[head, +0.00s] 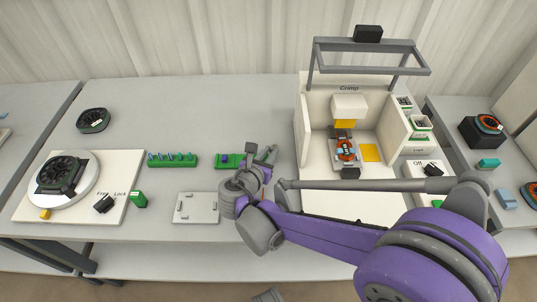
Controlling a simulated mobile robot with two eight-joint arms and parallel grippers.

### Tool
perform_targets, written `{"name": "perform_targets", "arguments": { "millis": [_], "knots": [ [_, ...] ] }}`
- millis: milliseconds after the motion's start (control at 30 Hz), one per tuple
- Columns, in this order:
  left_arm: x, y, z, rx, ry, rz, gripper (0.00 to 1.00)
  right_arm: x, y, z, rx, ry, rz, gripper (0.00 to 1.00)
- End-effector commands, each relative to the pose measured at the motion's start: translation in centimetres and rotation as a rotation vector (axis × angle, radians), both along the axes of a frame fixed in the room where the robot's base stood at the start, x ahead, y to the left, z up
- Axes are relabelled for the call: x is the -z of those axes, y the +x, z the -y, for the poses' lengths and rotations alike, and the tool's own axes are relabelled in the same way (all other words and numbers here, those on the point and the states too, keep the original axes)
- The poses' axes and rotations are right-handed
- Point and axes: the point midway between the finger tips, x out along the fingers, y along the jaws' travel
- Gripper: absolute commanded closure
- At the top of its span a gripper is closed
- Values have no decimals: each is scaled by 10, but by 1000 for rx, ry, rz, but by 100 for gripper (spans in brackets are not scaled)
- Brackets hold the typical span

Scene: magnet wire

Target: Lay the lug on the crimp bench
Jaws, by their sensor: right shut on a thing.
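The crimp bench is the white booth marked "Crimp" (303,125) at the right of the long table. A press with an orange and blue part (346,149) stands inside it, beside a flat yellow square (370,152). My right gripper (263,153) is left of the booth, at the right end of a short green block (228,160). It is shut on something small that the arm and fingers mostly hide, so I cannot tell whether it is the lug. I cannot make out a loose lug elsewhere. My left gripper is not in view.
A grey gantry (365,41) rises over the booth. A green rack with blue pegs (172,160) and a pale plate (196,208) lie left of my gripper. A round fixture (92,190) stands far left. The table behind the racks is clear.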

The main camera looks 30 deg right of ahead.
Motion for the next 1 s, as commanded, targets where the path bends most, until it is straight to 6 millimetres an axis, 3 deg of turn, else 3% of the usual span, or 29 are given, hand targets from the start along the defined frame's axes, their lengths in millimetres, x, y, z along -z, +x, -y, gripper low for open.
{"name": "perform_targets", "arguments": {
  "millis": [733, 767, 800, 900, 1000],
  "knots": [
    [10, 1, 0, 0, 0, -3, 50, 13, 0, 0, -1, 0, 0, 100],
    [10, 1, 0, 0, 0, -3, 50, 13, 0, 0, -1, 0, 0, 78],
    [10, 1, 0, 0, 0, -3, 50, 13, 0, 0, -1, 0, 0, 71],
    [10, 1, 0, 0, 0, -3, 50, 13, 0, 0, -1, 0, 0, 53],
    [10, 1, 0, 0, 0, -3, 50, 13, 0, 0, -1, 0, 0, 52]
  ]
}}
